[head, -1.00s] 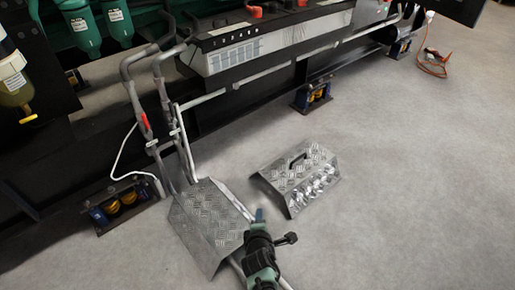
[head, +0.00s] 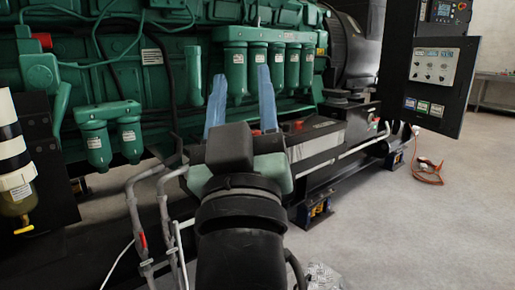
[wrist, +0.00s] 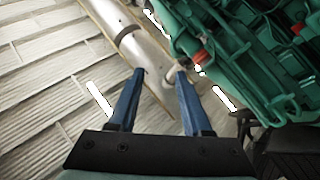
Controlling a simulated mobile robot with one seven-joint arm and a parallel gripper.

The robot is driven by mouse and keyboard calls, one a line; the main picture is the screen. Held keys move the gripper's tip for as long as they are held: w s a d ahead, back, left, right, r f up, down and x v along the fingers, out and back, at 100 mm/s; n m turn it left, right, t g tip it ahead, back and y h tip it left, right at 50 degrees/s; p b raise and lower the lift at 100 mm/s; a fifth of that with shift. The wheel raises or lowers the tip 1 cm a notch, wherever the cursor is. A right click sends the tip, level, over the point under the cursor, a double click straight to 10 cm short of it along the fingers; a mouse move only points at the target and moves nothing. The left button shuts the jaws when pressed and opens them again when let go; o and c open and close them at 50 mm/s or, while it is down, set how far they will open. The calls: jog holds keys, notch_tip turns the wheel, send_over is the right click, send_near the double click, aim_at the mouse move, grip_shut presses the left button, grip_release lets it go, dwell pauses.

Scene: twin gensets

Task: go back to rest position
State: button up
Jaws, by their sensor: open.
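My gripper (head: 241,100) is raised in the middle of the head view, seen from behind, with its two blue fingers pointing up and well apart. Nothing is between them. My dark arm behind it hides part of the floor and the genset's base. In the wrist view, my gripper (wrist: 160,74) is also open and empty. A pale pipe (wrist: 140,45) and green engine parts (wrist: 245,50) show beyond the fingertips there; I cannot tell the distance.
The green genset (head: 170,75) with its filters fills the back. A grey-handled hand truck (head: 135,200) stands at its left front. A control cabinet (head: 432,75) stands at right. A metal tread-plate piece (head: 322,276) shows at the bottom edge.

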jog(key=s+d+r+m+t+p, duration=0.2)
jog(key=s+r+m+t, duration=0.15)
jog(key=s+r, duration=0.65)
notch_tip(320, 180, up, 30)
jog(key=p, duration=3.1)
jog(key=shift+a+r+g+h+p, duration=0.2)
jog(key=shift+g+h+p, duration=0.1)
jog(key=shift+g+h, duration=0.15)
